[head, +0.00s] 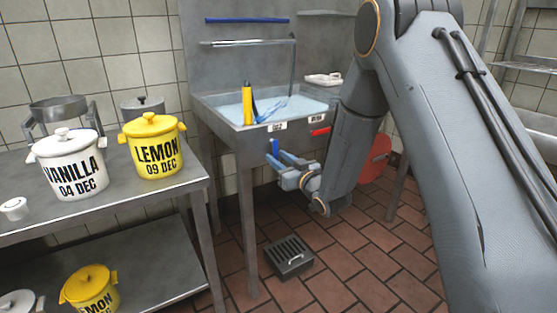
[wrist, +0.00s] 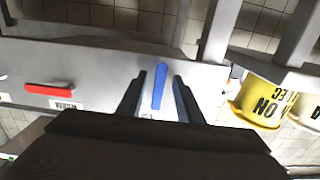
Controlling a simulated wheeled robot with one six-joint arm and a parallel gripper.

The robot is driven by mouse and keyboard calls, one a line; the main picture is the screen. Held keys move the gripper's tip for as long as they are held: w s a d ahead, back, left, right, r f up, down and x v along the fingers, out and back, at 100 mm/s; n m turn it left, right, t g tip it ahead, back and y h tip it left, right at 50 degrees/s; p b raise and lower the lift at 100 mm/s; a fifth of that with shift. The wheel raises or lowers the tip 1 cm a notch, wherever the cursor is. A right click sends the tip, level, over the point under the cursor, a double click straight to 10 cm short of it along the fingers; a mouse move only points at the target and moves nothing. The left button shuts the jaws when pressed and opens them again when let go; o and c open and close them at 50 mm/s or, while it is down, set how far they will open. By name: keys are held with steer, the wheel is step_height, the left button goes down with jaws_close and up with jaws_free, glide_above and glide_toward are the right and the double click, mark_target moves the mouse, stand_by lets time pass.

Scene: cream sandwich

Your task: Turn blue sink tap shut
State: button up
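The blue sink tap (head: 275,147) is a small blue lever on the front panel of the steel sink (head: 222,104). In the wrist view the blue lever (wrist: 161,80) points nearly straight up the picture, between my two dark fingers. My gripper (head: 281,161) is at the sink front, low under the rim. In the wrist view my gripper (wrist: 160,92) is open, one finger on each side of the lever, with small gaps visible. Whether a finger touches the lever is too small to tell. The lever's lower end is close to a small label.
A red lever (head: 320,131) is on the same panel; it also shows in the wrist view (wrist: 48,89). The sink holds water and a yellow bottle (head: 247,103). A table with a lemon pot (head: 154,160) stands left. A floor drain (head: 289,257) is below.

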steer(key=shift+w+a, duration=0.1)
steer(key=shift+w, duration=0.05)
steer(key=shift+c, duration=0.5)
jaws_close()
